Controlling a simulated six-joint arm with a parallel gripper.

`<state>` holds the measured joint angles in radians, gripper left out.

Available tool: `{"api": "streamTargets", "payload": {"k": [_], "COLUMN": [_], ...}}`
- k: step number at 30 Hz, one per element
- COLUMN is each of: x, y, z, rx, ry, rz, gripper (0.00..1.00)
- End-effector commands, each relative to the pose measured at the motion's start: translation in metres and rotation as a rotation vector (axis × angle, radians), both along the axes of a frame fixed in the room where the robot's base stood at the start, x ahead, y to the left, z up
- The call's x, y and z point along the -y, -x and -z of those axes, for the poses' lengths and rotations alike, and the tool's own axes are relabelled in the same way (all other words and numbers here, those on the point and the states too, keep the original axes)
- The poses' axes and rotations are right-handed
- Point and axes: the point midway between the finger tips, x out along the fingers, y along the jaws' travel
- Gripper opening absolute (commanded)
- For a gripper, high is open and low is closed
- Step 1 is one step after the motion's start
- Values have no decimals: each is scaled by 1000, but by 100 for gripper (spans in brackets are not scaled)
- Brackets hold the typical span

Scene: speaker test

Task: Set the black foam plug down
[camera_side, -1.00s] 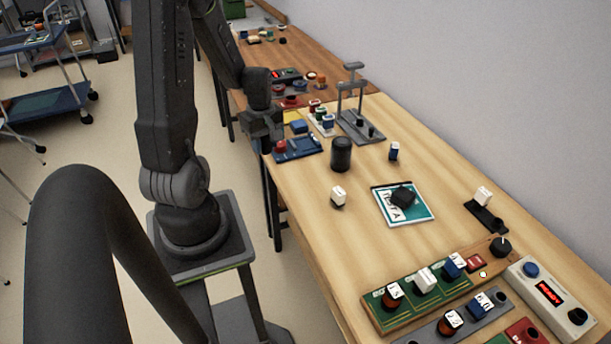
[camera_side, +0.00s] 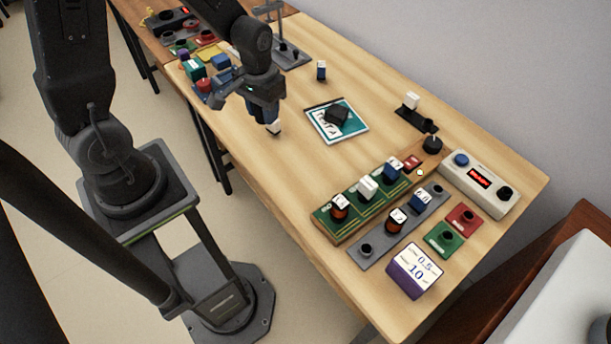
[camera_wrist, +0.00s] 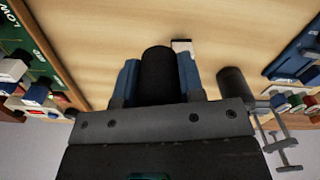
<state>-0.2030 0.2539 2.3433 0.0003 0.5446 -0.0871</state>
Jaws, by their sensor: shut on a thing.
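The black foam plug (camera_wrist: 157,72) shows as a dark, rounded cylinder between the two blue fingers in the wrist view. My gripper (camera_side: 268,113) is shut on it, low over the left half of the table in the side view. I cannot make out the plug itself in the side view, where my gripper covers it. I cannot tell whether the plug touches the table.
A second dark cylinder (camera_wrist: 231,82) stands close by on the right in the wrist view. A teal-and-white card (camera_side: 351,131) bearing a black block (camera_side: 336,113) lies to the right. A green panel (camera_side: 328,223) and a grey control box (camera_side: 508,204) stand nearer. Bare wood lies between.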

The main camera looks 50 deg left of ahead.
Motion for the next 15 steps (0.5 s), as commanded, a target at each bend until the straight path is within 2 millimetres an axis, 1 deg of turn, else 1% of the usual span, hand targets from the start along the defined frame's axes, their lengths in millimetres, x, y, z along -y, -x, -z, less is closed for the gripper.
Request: {"api": "streamTargets", "payload": {"k": [2, 5, 12, 15], "x": [9, 24, 76, 94], "y": [-1, -4, -16, -20], "z": [3, 12, 44, 56], "rx": [-1, -3, -4, -3], "ry": [0, 1, 0, 0], "rz": [31, 41, 39, 37], "gripper": [14, 14, 14, 14]}}
